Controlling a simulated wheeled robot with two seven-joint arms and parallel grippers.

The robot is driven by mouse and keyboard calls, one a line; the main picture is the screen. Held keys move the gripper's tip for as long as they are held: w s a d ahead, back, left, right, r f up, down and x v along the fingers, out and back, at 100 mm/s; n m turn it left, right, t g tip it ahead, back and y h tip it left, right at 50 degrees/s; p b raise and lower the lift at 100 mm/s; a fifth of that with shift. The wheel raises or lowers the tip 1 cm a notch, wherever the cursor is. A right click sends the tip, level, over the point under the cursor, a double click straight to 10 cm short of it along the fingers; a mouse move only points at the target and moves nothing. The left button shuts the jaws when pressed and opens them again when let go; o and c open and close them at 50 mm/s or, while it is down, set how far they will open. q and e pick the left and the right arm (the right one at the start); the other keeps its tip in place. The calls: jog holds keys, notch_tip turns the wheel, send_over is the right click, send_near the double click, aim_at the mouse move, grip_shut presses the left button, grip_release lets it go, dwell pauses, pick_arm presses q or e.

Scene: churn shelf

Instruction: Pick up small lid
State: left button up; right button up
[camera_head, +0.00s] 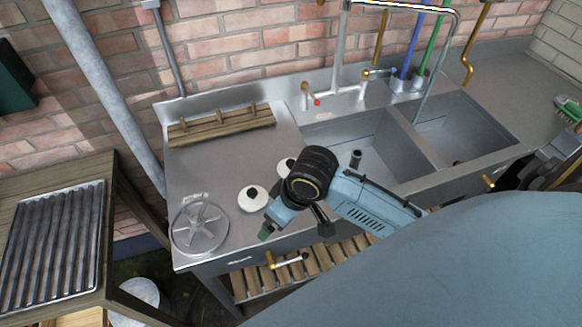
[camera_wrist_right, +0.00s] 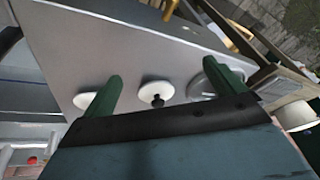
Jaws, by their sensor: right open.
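Two small white lids with black knobs lie on the steel counter. The nearer lid (camera_head: 252,200) is just left of my right gripper (camera_head: 266,229) in the head view. The other lid (camera_head: 285,166) is partly hidden behind my wrist. In the right wrist view, one white lid (camera_wrist_right: 155,91) with its knob shows between the two green fingers of my open right gripper (camera_wrist_right: 162,76), with nothing held. The other white lid (camera_wrist_right: 83,100) is partly covered by a finger. The gripper appears apart from both lids. My left gripper is not in view.
A larger round metal lid (camera_head: 199,229) lies at the counter's front left corner. A wooden rack (camera_head: 221,126) stands along the back. The double sink (camera_head: 372,143) with taps is to the right. A slatted shelf (camera_head: 320,262) lies below the counter.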

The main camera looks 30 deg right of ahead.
jog(key=w+d+r+h, duration=0.1)
jog(key=w+d+r, duration=0.3)
jog(key=w+d, duration=0.3)
jog(key=m+g+h, duration=0.1)
jog(key=m+g, duration=0.1)
send_near(291, 162)
jog(key=f, duration=0.5)
jog(key=shift+s+d+b, duration=0.1)
jog(key=shift+d+b, duration=0.2)
jog(key=shift+d, duration=0.1)
jog(key=shift+w+a+f+b, duration=0.1)
jog(key=shift+w+a+f, duration=0.1)
jog(key=shift+f, duration=0.7)
jog(key=shift+w+a+f+b, duration=0.1)
jog(key=shift+w+f, duration=0.05)
jog(key=shift+f, duration=0.7)
jog(key=shift+w+a+f+b, duration=0.1)
jog(key=shift+w+a+f, duration=0.1)
jog(key=shift+f, duration=0.7)
jog(key=shift+c, duration=0.2)
jog(key=c, duration=1)
jog(key=shift+r, duration=0.15)
